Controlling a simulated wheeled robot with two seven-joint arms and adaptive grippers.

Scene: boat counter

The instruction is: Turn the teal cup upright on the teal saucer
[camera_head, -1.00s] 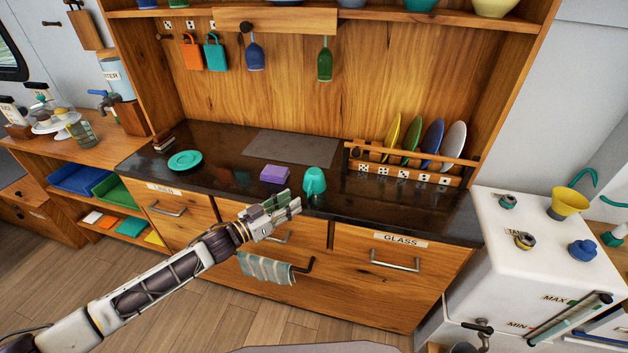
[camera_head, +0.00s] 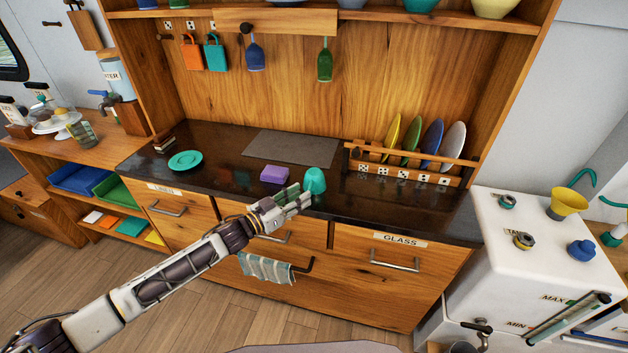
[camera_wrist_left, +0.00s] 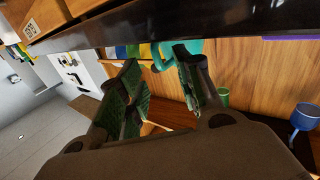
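The teal cup (camera_head: 315,181) stands upside down, mouth down, near the front edge of the dark counter. The teal saucer (camera_head: 185,161) lies flat and empty on the counter further left. My left gripper (camera_head: 296,196) is just in front and left of the cup, at about counter height, and covers part of it. In the left wrist view my left gripper (camera_wrist_left: 158,75) has its two fingers spread apart, with nothing held between them. A teal patch shows behind one fingertip there. My right gripper is out of view.
A purple block (camera_head: 274,174) lies just left of the cup. A grey mat (camera_head: 290,148) lies behind it. A wooden rack (camera_head: 410,173) with several plates stands to the right. Counter between saucer and purple block is clear. A towel (camera_head: 266,269) hangs below.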

